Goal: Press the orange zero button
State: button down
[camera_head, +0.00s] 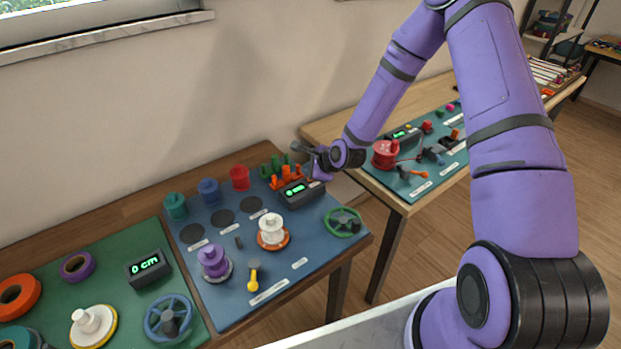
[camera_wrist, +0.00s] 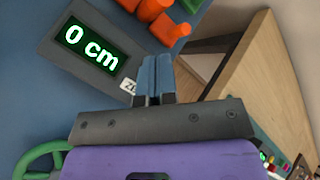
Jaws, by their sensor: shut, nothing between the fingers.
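A dark counter box (camera_head: 303,194) with a green-lit display stands at the back right of the blue mat. In the wrist view the same box (camera_wrist: 60,60) reads "0 cm", with part of a white label starting "Z" at its near right corner. The orange zero button cannot be made out; my fingers cover the area beside that label. My gripper (camera_head: 318,177) is over the right end of the box. In the wrist view its two blue-grey fingers (camera_wrist: 157,62) are together and empty, by the label. I cannot tell whether they touch the box.
Orange and green pegs (camera_head: 286,174) stand just behind the box. A green handwheel (camera_head: 343,222) lies in front of it at the right. White (camera_head: 271,230) and purple (camera_head: 213,261) spools stand on the blue mat. Another table (camera_head: 390,196) stands to the right, across a gap.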

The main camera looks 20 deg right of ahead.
jog(key=shift+r, duration=0.15)
jog(key=shift+r, duration=2.5)
jog(key=shift+r, duration=0.15)
jog(key=s+d+r+n+g+h, duration=0.15)
jog(key=s+r+n, duration=0.25)
jog(key=r, duration=0.4)
jog(key=s+d+r+n+h, duration=0.2)
jog(key=s+r+n, duration=0.25)
jog(key=r, duration=0.35)
jog(key=s+d+r+n+g+h, duration=0.15)
jog(key=s+r+n, duration=0.25)
jog(key=r, duration=0.4)
jog(key=s+d+r+n, duration=0.1)
jog(key=s+r+n, duration=0.3)
jog(key=s, duration=0.8)
jog(key=s+d+r+n, duration=0.1)
jog(key=s+r+n, duration=0.3)
jog(key=s+r, duration=0.3)
jog(key=s, duration=0.5)
jog(key=shift+s+r, duration=0.3)
jog(key=shift+r, duration=0.1)
